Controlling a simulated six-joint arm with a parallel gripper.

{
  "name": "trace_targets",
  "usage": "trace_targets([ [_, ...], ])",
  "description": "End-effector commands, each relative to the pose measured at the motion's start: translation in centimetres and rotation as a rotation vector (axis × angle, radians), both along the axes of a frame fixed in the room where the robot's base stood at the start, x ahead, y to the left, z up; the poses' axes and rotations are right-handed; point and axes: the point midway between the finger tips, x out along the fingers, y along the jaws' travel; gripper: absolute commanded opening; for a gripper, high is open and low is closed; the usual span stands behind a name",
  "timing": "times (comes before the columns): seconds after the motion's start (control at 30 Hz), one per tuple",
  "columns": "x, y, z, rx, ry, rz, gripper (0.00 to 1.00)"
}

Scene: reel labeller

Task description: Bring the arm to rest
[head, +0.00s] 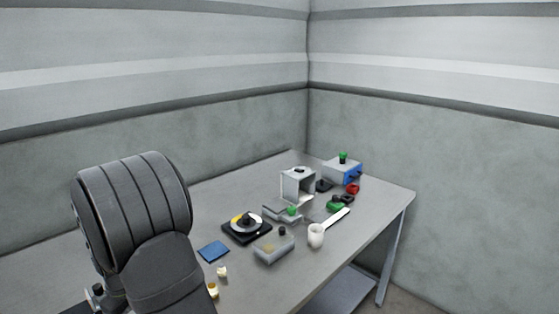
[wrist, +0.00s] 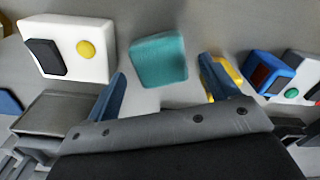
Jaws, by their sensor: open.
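My gripper (wrist: 162,72) shows in the wrist view with its two blue fingers spread apart. A teal block (wrist: 158,58) appears in the gap between the fingertips; no finger visibly touches it, and its distance is unclear. In the head view my arm fills the lower left, and the gripper is not visible there. The grey table (head: 345,250) stands in the room corner.
The table holds a reel on a black base (head: 246,226), a blue pad (head: 213,251), a grey open-fronted housing (head: 298,184), a white cup (head: 316,235) and a blue box (head: 343,170). In the wrist view, a white box with a yellow button (wrist: 70,47) lies left of the fingers.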

Motion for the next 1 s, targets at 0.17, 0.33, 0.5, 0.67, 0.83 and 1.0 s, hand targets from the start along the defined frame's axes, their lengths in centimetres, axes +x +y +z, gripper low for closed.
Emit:
trace_targets([
  [0.17,0.0,0.0,3.7,0.002,-0.002,0.000,0.80],
  [0.33,0.0,0.0,7.1,0.002,-0.002,0.000,0.80],
  [0.5,-0.1,-0.1,7.5,-0.007,0.006,0.000,0.80],
  [0.67,-0.1,-0.1,4.2,-0.005,0.005,0.000,0.80],
  [0.83,-0.1,-0.1,0.8,-0.006,0.006,0.000,0.80],
  [1.0,-0.1,-0.1,-2.6,-0.005,0.004,0.000,0.80],
])
